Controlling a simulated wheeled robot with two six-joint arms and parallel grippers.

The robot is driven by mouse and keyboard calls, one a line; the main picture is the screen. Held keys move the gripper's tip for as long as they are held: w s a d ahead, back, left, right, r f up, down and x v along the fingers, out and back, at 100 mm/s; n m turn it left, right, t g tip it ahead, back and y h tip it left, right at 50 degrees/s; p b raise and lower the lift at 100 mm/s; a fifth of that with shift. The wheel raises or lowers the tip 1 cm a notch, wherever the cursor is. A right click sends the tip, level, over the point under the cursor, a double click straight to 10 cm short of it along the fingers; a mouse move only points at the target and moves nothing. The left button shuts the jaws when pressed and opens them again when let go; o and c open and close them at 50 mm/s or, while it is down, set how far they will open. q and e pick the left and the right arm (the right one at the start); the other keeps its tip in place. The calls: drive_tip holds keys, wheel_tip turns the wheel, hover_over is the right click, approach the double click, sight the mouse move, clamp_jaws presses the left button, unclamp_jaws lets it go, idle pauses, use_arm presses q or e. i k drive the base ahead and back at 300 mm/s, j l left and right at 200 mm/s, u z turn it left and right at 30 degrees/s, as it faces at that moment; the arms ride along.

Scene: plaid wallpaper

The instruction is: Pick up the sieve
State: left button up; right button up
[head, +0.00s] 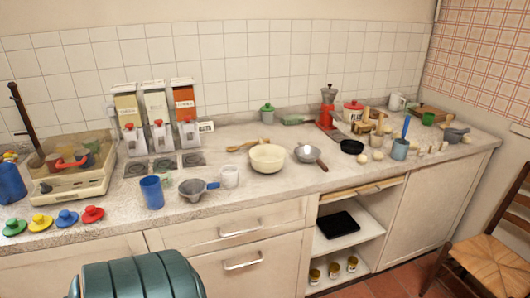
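A shallow silvery bowl-shaped utensil with a dark reddish handle (308,153) lies on the middle of the counter (240,200), right of a cream bowl (267,157). A grey bowl-shaped utensil with a bluish handle (192,189) sits nearer the front edge, between a blue cup (152,192) and a clear glass (229,176). Either could be the sieve; no mesh can be made out at this size. Neither of my grippers shows in the head view.
Three dispensers (155,110) stand at the back left, beside a cream tray-like box (75,185). Coloured lids (66,218) lie front left. A black pan (352,147), mugs and small items crowd the right. A wooden chair (490,262) stands right of the counter.

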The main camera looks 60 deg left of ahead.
sight(307, 154)
drive_tip(key=u, duration=1.5)
